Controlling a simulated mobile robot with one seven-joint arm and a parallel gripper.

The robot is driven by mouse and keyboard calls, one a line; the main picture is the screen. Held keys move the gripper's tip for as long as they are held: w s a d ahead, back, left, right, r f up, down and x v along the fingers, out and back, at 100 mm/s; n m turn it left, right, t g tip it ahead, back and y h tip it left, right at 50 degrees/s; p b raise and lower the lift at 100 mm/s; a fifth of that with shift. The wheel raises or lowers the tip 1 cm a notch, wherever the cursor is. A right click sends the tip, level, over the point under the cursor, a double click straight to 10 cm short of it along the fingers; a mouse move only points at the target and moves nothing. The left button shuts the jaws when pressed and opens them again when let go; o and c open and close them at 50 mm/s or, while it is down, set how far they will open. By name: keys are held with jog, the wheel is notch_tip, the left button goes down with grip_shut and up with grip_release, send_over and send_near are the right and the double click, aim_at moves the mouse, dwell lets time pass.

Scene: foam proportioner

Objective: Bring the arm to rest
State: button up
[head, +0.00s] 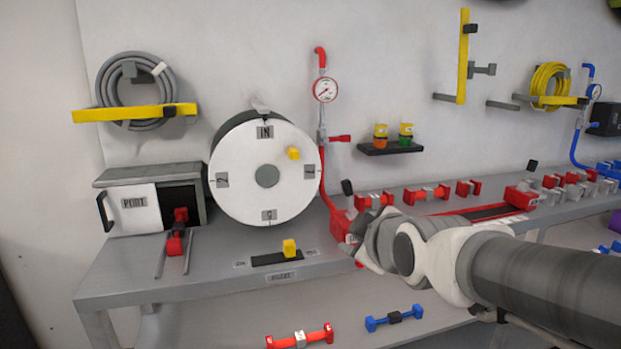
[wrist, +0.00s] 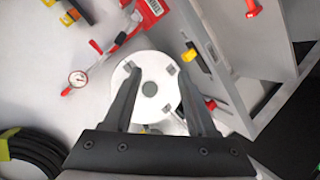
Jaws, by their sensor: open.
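My arm (head: 540,275) reaches in from the right in the head view, its wrist in front of the grey bench near the red box at the foot of the red pipe. My gripper (wrist: 157,75) is open in the wrist view, its two dark fingers apart with nothing held between them. The round white dial (wrist: 150,97) shows between and beyond the fingers. In the head view the fingers are hidden or too small to make out.
The dial drum (head: 266,205) stands on the bench (head: 215,282), with a grey cabinet (head: 133,205) at its left. A red pipe with a gauge (head: 325,90) rises at its right. Several red clamp-like parts (head: 427,193) line the bench. Open air lies above my arm.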

jog(key=s+d+f+m+g+h, duration=0.1)
jog(key=s+d+f+m+g, duration=0.2)
jog(key=s, duration=0.4)
jog(key=s+d+f+m+g+h, duration=0.1)
jog(key=s+f+m+g, duration=0.1)
jog(key=s+m, duration=0.4)
jog(key=s+d+f+m+g, duration=0.2)
jog(key=s+d+f+m, duration=0.15)
jog(key=s, duration=0.35)
notch_tip(320, 180, up, 22)
jog(key=a+p, duration=0.1)
jog(key=p, duration=2)
jog(key=shift+w+f, duration=0.15)
jog(key=shift+f, duration=0.05)
